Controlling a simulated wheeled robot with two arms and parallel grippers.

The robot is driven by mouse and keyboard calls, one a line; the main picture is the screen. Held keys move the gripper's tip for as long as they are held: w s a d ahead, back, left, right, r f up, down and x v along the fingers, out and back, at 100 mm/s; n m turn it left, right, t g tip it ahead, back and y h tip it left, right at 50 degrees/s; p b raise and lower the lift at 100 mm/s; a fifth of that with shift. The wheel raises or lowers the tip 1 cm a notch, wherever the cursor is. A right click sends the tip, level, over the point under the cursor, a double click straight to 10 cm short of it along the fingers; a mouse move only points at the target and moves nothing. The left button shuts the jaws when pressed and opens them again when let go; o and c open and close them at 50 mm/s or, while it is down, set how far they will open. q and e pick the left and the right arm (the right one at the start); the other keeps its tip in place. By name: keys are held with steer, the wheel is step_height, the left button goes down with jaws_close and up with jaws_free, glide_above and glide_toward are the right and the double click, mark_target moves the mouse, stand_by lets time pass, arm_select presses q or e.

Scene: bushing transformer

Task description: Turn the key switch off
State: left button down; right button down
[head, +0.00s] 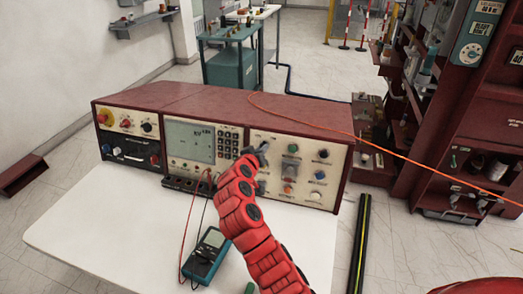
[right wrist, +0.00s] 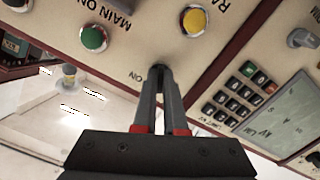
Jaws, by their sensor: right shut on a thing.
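The red test console (head: 165,95) stands on a white table, and its right-hand cream panel carries the switches. My right gripper (head: 258,153) is at the upper left part of this panel. In the right wrist view, which is tilted, its two dark fingers (right wrist: 159,85) are closed together at the key switch (right wrist: 160,69), beside an "ON" label. The fingers hide most of the key switch, so I cannot tell how far it is turned. My left gripper is not in view.
A green button (right wrist: 93,38) and a yellow button (right wrist: 193,20) sit close to the fingers. The keypad and screen (head: 190,140) are to the left in the head view. A teal multimeter (head: 206,255) with leads lies on the white table (head: 95,225). An orange cable (head: 400,155) crosses at right.

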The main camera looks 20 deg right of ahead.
steer(key=shift+n+p, duration=0.4)
steer(key=shift+n, duration=1.3)
steer(key=c, duration=1)
jaws_free()
steer(key=shift+s+a, duration=0.1)
steer(key=shift+b+v, duration=1.4)
steer(key=shift+v, duration=7.15)
steer(key=shift+a+f, duration=0.1)
steer(key=shift+a, duration=0.05)
